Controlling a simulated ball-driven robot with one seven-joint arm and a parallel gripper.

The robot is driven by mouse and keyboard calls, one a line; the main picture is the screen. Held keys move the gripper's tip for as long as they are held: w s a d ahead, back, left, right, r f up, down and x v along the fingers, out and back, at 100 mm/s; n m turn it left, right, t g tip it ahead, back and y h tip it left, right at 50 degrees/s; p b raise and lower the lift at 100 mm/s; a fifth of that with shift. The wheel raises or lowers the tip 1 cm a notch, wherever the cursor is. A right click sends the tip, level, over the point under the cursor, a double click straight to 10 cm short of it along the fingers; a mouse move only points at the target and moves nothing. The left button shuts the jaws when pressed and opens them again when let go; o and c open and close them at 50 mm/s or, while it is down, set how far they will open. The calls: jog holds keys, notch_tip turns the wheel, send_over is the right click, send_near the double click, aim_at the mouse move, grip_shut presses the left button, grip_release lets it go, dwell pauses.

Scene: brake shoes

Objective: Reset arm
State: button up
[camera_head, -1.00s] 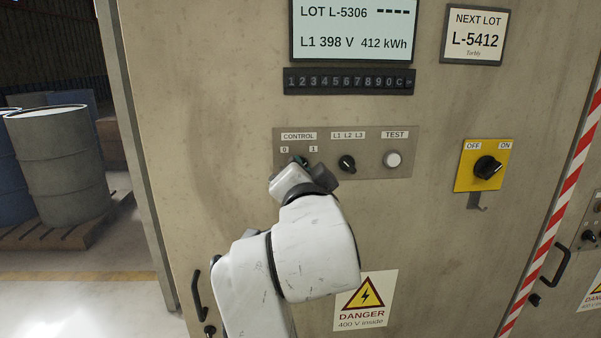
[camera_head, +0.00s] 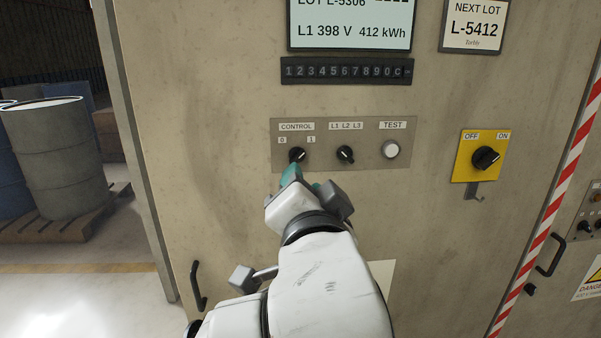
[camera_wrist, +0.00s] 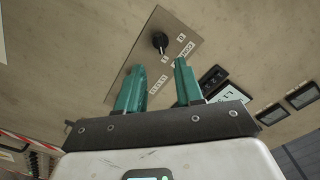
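My gripper (camera_head: 298,178) is in front of the control panel, just below the CONTROL knob (camera_head: 297,155). In the wrist view my gripper (camera_wrist: 158,85) shows two green fingers spread apart with nothing between them. The CONTROL knob (camera_wrist: 160,41) appears beyond the fingertips, apart from them. It is a black rotary knob under the marks 0 and 1, on a grey plate (camera_head: 365,165). The selector marked L1 L2 L3 (camera_head: 345,155) and the white TEST button (camera_head: 391,150) are to its right.
The cabinet front (camera_head: 215,130) stands close ahead. A yellow OFF/ON switch (camera_head: 485,157) with a hook below it is on the right. A black door handle (camera_head: 197,286) sticks out at lower left. Barrels (camera_head: 62,155) stand on a pallet at far left, beside bare floor.

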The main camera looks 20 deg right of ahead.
jog(key=shift+v, duration=1)
jog(key=s+d+f+n+g+y, duration=0.1)
jog(key=d+f+n+g, duration=0.25)
jog(key=f, duration=0.65)
jog(key=s+d+f+n+g+y, duration=0.15)
jog(key=d+f, duration=0.25)
jog(key=f, duration=0.7)
jog(key=s+d+f+n+g, duration=0.2)
jog(key=s+f+g, duration=0.15)
jog(key=f, duration=0.35)
jog(key=s+d+f+n+g, duration=0.2)
jog(key=s+f, duration=0.3)
jog(key=f, duration=0.2)
jog(key=s+f+n+g+y, duration=0.3)
jog(key=s+f+g, duration=0.2)
jog(key=s+f, duration=0.9)
notch_tip(320, 180, up, 16)
jog(key=s+p, duration=0.3)
jog(key=p, duration=1.1)
jog(key=shift+a+g, duration=0.25)
jog(key=shift+g, duration=0.1)
